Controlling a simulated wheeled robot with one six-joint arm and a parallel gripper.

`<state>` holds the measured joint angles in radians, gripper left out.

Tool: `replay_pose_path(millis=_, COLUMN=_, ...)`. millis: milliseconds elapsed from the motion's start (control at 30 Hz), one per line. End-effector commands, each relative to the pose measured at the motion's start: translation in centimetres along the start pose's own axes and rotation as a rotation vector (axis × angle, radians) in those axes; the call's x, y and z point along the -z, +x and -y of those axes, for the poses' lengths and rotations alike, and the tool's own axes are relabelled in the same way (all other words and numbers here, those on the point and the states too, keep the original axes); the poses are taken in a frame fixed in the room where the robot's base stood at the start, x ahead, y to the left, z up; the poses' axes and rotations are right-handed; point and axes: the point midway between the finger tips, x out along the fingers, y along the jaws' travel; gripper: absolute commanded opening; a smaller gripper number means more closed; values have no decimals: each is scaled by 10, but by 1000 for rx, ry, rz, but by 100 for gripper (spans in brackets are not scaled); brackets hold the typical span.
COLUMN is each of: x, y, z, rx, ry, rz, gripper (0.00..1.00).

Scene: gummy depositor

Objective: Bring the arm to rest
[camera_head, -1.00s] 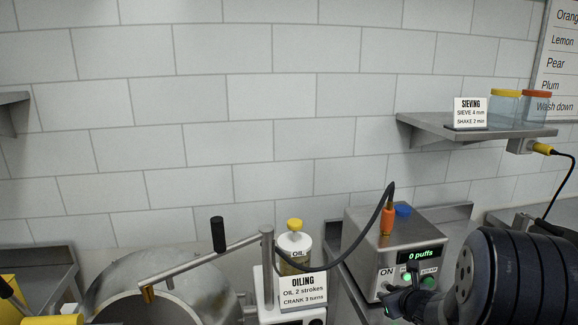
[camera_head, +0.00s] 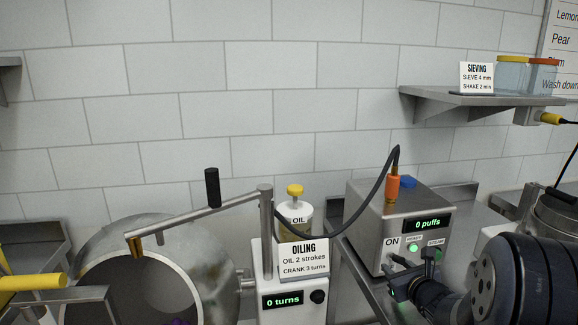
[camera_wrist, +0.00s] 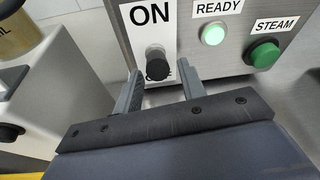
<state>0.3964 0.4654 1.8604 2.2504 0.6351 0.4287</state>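My gripper (camera_head: 408,274) is in front of the steel steam box (camera_head: 372,225), at the lower right of the head view. In the wrist view its two fingers (camera_wrist: 160,86) stand apart, open, with nothing held between them. A black switch knob (camera_wrist: 156,65) on the box's front panel lies just beyond the gap between the fingertips, under the ON label. I cannot tell whether a finger touches the panel. The label below the knob is partly hidden. My dark wrist fills the lower right of the head view.
Left of the box stands the oiling unit (camera_head: 292,305), reading 0 turns, with a crank arm (camera_head: 205,219) over a steel drum (camera_head: 195,265). An orange-plugged hose (camera_head: 394,188) arches above the box, which reads 0 puffs. A wall shelf (camera_head: 470,100) is above right.

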Motion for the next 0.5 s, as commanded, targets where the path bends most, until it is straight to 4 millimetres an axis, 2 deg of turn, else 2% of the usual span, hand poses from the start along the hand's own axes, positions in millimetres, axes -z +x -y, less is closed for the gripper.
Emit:
replay_pose_path(millis=33, x=6, y=2, z=-1, rx=4, ry=1, rz=18, gripper=39)
replay_pose_path(millis=500, x=11, y=5, z=-2, rx=37, ry=18, rz=199, gripper=39)
